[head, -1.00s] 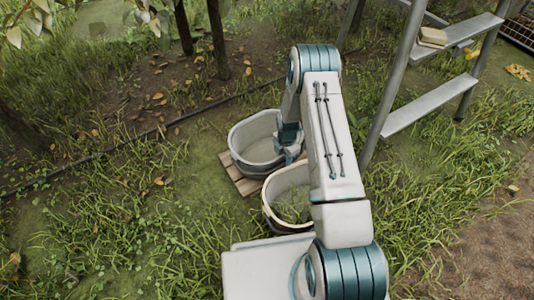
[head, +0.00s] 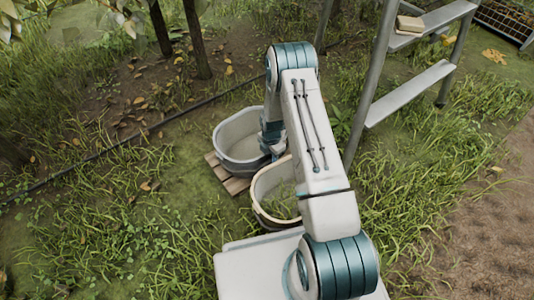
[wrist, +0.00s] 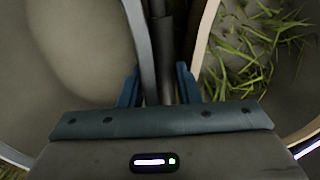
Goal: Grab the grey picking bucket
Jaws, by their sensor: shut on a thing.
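The grey picking bucket (head: 228,128) stands upright on a small wooden pallet (head: 232,184) in the head view. Its pale inside fills the left of the wrist view (wrist: 75,45). My gripper (head: 270,150) is at the bucket's right side, partly hidden behind my arm in the head view. In the wrist view its teal fingers (wrist: 158,86) are on either side of the grey rim and a dark upright bar, and they are shut on the bucket there. I cannot tell how much of the grip is on the rim and how much on the bar.
A cream bucket (head: 259,190) with grass showing inside stands close to the grey one, nearer to me; its wall (wrist: 203,40) is just right of my fingers. A metal ladder (head: 372,90) stands to the right. Tree trunks (head: 196,40) are behind. Grass lies open to the left.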

